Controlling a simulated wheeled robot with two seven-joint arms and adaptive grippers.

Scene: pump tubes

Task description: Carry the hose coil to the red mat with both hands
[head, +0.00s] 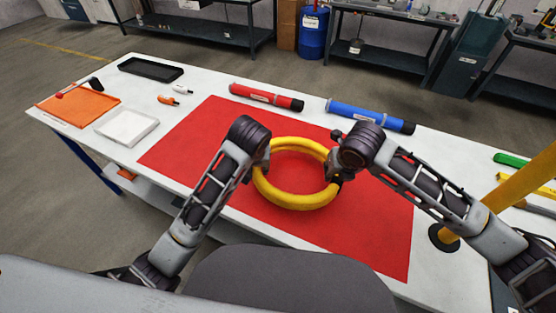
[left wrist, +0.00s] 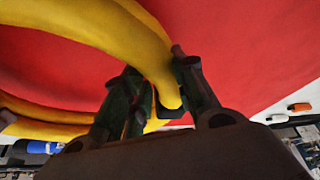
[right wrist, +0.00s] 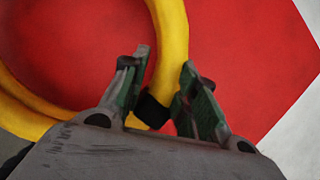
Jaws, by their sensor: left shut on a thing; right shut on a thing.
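The yellow hose coil (head: 292,202) is over the middle of the red mat (head: 370,235). It lies roughly level; I cannot tell whether it touches the mat. My left gripper (head: 260,168) is shut on the coil's left side, and its fingers sit on either side of the hose (left wrist: 150,50) in the left wrist view. My right gripper (head: 335,170) is shut on the coil's right side. In the right wrist view the hose (right wrist: 170,45) runs between its fingers, with a black band near them. The grippers hide small parts of the coil.
A red tube (head: 266,97) and a blue tube (head: 370,116) lie along the mat's far edge. An orange tray (head: 75,112), a white tray (head: 126,127) and a black tray (head: 150,69) are at the left. A yellow post (head: 505,195) stands at the right.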

